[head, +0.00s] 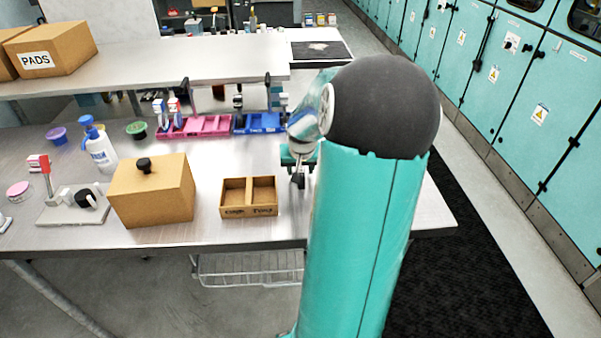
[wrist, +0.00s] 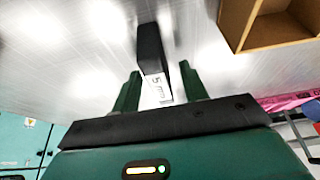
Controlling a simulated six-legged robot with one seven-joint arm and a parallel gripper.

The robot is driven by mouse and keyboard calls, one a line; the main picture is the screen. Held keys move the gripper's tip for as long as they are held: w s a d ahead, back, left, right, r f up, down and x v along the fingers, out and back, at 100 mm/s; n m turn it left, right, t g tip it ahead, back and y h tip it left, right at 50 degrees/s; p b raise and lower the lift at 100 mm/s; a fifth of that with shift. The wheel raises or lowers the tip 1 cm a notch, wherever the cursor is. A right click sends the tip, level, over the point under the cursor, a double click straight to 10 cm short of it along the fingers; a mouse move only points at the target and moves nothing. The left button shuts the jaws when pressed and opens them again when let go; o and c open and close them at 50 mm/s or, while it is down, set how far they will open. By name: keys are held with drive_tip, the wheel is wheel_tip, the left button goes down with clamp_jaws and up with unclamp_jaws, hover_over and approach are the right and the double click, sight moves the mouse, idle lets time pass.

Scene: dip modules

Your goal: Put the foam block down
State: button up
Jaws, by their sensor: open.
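The foam block appears to be the black block (wrist: 150,45) with a white end label reading "5 mm" in the wrist view. It is on the metal table (wrist: 85,60). My gripper (wrist: 160,71) has two dark green fingers, one on each side of the block's labelled end, with a gap visible on both sides. The gripper is open, and the block's far part extends beyond the fingertips. The block cannot be made out there.
A two-compartment cardboard tray (head: 249,212) stands left of my gripper; a cardboard box (head: 152,196) with a black knob is further left. Pink (head: 205,125) and blue (head: 258,124) trays are behind. A raised shelf (head: 150,65) spans the back. Bare table lies around the block.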

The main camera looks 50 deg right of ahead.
idle(0.3)
clamp_jaws()
idle(0.3)
wheel_tip(320, 180, up, 3)
drive_tip(key=shift+r, duration=0.1)
drive_tip(key=s+a+r, duration=0.1)
drive_tip(key=a+r, duration=0.9)
drive_tip(key=a, duration=0.4)
drive_tip(key=shift+s+r, duration=0.15)
drive_tip(key=shift+s, duration=0.1)
